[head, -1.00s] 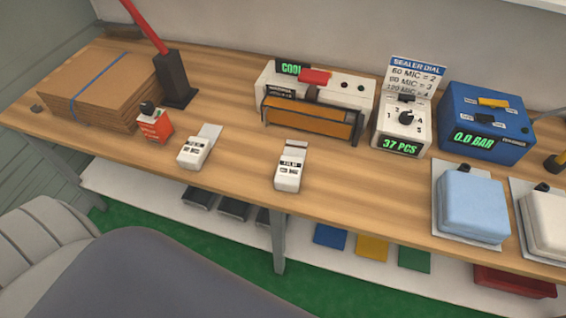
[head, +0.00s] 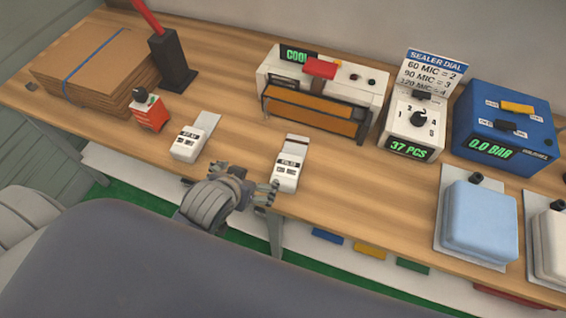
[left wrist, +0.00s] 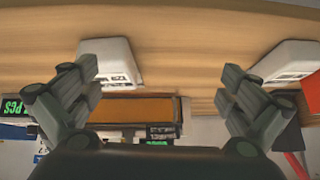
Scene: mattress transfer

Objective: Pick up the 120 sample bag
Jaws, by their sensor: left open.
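Two small white sample packs lie on the wooden bench. The left pack (head: 189,143) and the right pack (head: 288,172) both have dark printed labels too small to read surely, so I cannot tell which is the 120 one. In the left wrist view, the right pack (left wrist: 108,62) shows at the left and the left pack (left wrist: 287,62) at the right. My left gripper (head: 236,181) is at the bench's front edge, open and empty, just left of the right pack. Its spread fingers also show in the left wrist view (left wrist: 155,85). My right gripper is out of view.
A sealer (head: 345,87) with a brown front stands behind the packs. A red box (head: 151,113) and stacked cardboard (head: 85,75) are at left. A dial unit (head: 410,130), a blue device (head: 503,120) and a light-blue block (head: 478,222) are at right.

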